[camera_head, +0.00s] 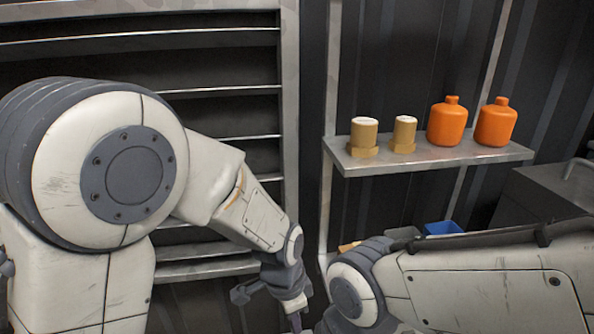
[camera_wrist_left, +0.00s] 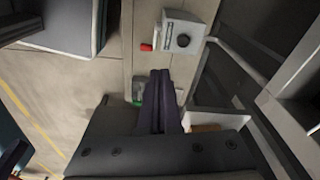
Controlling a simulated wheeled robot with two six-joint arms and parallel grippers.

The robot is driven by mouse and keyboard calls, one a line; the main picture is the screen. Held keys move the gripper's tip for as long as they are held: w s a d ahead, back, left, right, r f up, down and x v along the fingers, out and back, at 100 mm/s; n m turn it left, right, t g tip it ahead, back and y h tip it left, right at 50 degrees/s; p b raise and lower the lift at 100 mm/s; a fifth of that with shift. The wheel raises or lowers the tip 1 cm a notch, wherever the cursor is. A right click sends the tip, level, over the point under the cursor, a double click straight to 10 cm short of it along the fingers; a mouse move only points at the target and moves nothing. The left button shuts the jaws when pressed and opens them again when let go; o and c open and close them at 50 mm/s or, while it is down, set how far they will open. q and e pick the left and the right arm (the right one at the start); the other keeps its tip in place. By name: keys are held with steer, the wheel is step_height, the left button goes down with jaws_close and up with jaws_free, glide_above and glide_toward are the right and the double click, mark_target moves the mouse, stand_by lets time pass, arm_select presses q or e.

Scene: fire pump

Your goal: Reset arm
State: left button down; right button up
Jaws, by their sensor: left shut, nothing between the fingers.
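My left arm comes in from the left in the head view and bends down to the lower middle. My left gripper (camera_head: 296,322) points down at the bottom edge, and its tips are cut off there. In the left wrist view my left gripper (camera_wrist_left: 160,75) shows two dark fingers pressed together with nothing between them. My right arm lies across the lower right of the head view. Its gripper does not show.
A metal shelf (camera_head: 440,166) at the right holds two tan cylinders (camera_head: 364,134) and two orange bottles (camera_head: 447,122). A slatted rack (camera_head: 222,90) stands behind my left arm. A blue bin (camera_head: 443,228) sits low. The wrist view shows a grey box with a red knob (camera_wrist_left: 182,38).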

arm_select(q)
steer(key=s+a+r+n, duration=0.2)
steer(key=s+r+n, duration=0.15)
steer(key=s, duration=0.45)
steer(key=s+a+r+n, duration=0.2)
steer(key=s+r, duration=0.3)
steer(key=s, duration=0.2)
step_height(320, 180, up, 29)
steer(key=p, duration=2.9)
steer(key=shift+s+a+g, duration=0.15)
steer(key=shift+s+g, duration=0.05)
steer(key=shift+g, duration=0.1)
steer(key=shift+f+n, duration=0.1)
steer(key=shift+n, duration=0.15)
